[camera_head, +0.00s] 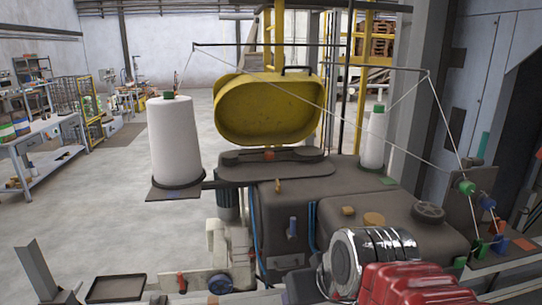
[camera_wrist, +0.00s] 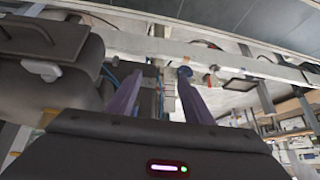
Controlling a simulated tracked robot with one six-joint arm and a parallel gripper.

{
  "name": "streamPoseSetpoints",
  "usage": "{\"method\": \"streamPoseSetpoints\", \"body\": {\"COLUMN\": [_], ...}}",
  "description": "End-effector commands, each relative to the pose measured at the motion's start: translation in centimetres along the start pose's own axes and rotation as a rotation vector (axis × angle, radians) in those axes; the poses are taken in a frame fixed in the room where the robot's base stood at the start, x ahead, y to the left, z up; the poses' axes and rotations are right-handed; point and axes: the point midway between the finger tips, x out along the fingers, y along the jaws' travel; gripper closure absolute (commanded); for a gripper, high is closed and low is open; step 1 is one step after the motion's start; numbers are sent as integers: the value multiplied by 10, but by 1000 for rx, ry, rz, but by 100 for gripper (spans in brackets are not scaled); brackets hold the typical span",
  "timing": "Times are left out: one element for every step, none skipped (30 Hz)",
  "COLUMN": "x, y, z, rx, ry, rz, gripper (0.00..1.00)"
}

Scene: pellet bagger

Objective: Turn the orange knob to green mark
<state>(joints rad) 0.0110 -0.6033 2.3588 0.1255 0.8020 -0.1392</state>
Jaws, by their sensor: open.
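In the head view, a small orange knob-like piece (camera_head: 278,186) stands on the front of the dark machine (camera_head: 285,210). I cannot tell for sure that it is the task's knob. An orange-red piece (camera_head: 181,282) also shows on the pale pipework at lower left. No green mark can be made out beside either. My gripper (camera_wrist: 160,72) shows in the wrist view with two purple fingers apart and nothing between them. A blue round part (camera_wrist: 185,72) lies beyond the right fingertip, with a small red part (camera_wrist: 207,78) beside it. My gripper is not visible in the head view.
A white thread cone (camera_head: 176,140) stands on a plate at left, with threads strung above the machine. A yellow oval housing (camera_head: 268,108) rises behind. A chrome cylinder (camera_head: 372,258) and red ribbed body (camera_head: 415,285) crowd the lower right. The floor at left is open.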

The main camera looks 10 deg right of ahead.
Motion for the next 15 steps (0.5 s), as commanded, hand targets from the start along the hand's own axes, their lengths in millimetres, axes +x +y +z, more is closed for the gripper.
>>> {"method": "streamPoseSetpoints", "body": {"x": [3,5,6,8,10,12,14,16,18,20,23,26,28,31,35], "y": [-2,-3,-4,-5,-6,-6,-6,-6,-6,-6,-5,-5,-4,-3,-1], "z": [-21,-32,-49,-61,-72,-88,-100,-112,-127,-139,-150,-166,-177,-188,-203], "rx": [-6,-12,-19,-24,-28,-34,-39,-42,-47,-52,-54,-58,-62,-65,-67], "ry": [21,36,57,73,88,110,126,142,164,180,196,218,235,251,273], "rz": [-15,-23,-34,-42,-48,-57,-63,-67,-73,-77,-80,-84,-86,-88,-89], "gripper": [54,54,54,54,54,54,54,54,54,54,54,54,54,54,54]}}
